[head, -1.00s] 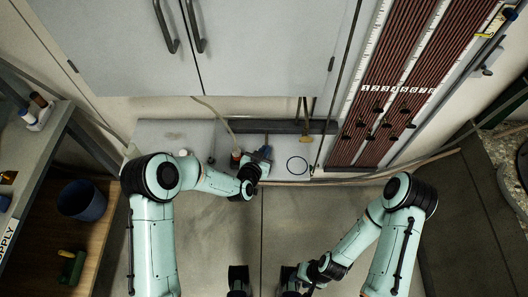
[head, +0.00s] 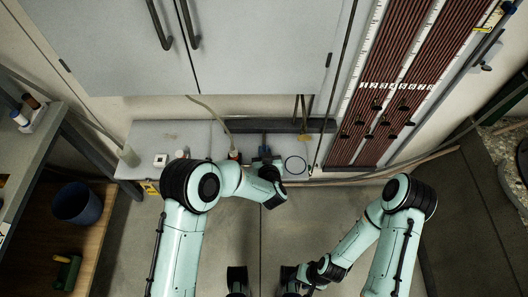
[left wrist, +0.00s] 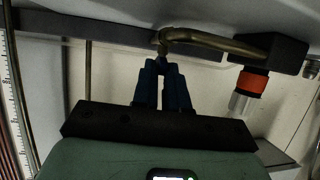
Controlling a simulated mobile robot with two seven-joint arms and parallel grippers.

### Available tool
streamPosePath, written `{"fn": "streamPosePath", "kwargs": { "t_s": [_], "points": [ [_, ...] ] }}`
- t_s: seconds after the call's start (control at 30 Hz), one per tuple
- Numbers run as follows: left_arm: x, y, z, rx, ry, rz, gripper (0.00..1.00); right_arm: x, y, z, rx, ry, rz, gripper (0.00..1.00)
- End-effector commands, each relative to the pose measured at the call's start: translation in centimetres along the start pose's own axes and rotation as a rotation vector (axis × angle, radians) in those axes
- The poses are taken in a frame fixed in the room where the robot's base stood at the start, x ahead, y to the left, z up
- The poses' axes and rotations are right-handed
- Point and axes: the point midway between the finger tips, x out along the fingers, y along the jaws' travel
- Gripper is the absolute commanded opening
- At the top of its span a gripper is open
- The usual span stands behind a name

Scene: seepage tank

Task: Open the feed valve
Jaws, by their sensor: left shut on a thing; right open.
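In the left wrist view, a curved brass lever (left wrist: 215,42) runs from a dark block (left wrist: 272,52) with a red collar (left wrist: 252,82) and a silver end below; I take this to be the feed valve. My left gripper (left wrist: 162,66) has its blue fingers shut on the lever's free end; the fingertips partly hide the contact. In the head view the left gripper (head: 264,153) is over the bench's front part, to the right of the red-collared part (head: 234,155). My right gripper (head: 291,277) is open and empty, low over the floor.
The grey bench (head: 200,133) stands below a cabinet (head: 255,45) with two dark handles. A manometer board (head: 385,90) stands at the right. A blue bucket (head: 77,203) sits on the left wooden shelf. The floor (head: 240,225) between my arms is clear.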

Motion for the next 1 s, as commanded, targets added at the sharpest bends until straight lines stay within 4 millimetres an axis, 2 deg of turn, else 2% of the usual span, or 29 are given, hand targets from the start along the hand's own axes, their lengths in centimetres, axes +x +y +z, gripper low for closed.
{"fn": "streamPosePath", "kwargs": {
  "t_s": [0.43,0.47,0.5,0.83,1.0],
  "points": [
    [0.0,0.1,0.0,-0.004,0.0,-0.003,0.0,0.0,0.0,0.0,0.0,0.0,0.0,0.43],
    [0.0,0.1,0.0,-0.004,0.0,-0.003,0.23,0.0,0.0,0.0,0.0,0.0,0.0,0.43],
    [0.0,0.1,0.0,-0.004,0.0,-0.003,0.35,0.0,0.0,0.0,0.0,0.0,0.0,0.43],
    [-0.2,0.1,0.0,-0.003,0.0,-0.003,0.35,0.0,0.0,0.0,0.0,0.0,0.0,0.43],
    [-2.1,0.2,-0.1,-0.001,0.0,0.0,0.35,-0.1,0.0,0.0,0.0,0.0,0.0,0.43]
  ]
}}
